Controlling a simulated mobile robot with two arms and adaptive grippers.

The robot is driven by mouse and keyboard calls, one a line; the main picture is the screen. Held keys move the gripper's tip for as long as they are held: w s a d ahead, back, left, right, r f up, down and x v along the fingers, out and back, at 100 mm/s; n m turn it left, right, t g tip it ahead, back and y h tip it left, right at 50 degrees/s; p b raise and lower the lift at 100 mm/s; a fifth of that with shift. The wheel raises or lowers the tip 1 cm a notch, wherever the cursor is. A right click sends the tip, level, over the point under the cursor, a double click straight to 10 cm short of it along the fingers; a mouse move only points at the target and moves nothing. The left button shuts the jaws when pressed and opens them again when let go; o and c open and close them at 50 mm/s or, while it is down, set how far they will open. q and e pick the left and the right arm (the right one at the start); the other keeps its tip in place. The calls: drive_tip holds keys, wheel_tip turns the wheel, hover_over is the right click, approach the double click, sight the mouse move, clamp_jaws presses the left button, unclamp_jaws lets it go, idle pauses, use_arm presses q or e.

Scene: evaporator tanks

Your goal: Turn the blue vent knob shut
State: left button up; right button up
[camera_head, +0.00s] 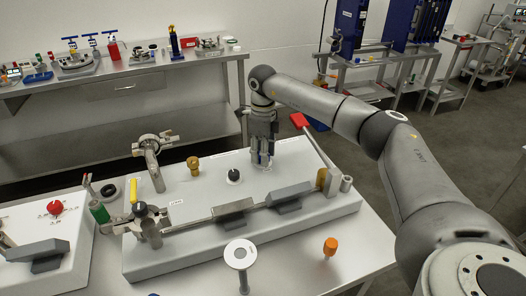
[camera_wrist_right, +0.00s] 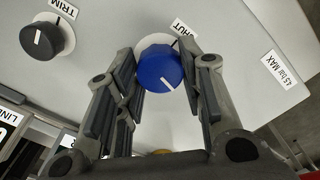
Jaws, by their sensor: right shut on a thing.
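The blue vent knob (camera_wrist_right: 160,66) sits on the pale panel between the fingers of my right gripper in the right wrist view. A white line on its face runs toward the lower edge in that view. A partly covered label ending in "HUT" (camera_wrist_right: 183,28) is beside the knob, at its upper right. My right gripper (camera_head: 262,160) points down at the back of the white panel box (camera_head: 300,158) and is shut on the knob. In the head view the fingers hide the knob. My left gripper is not in view.
A black knob (camera_head: 233,175) is left of my right gripper, with a brass knob (camera_head: 193,165) farther left. A red-ended lever (camera_head: 299,120) stands close on the right.

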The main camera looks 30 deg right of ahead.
drive_tip(key=n, duration=0.5)
drive_tip(key=shift+n, duration=0.3)
drive_tip(key=n, duration=1)
drive_tip(key=shift+n, duration=0.4)
drive_tip(key=shift+w+r+n, duration=0.1)
drive_tip(key=shift+n, duration=2)
drive_tip(key=o, duration=1)
drive_tip(key=shift+o, duration=0.2)
wheel_tip(320, 180, up, 12)
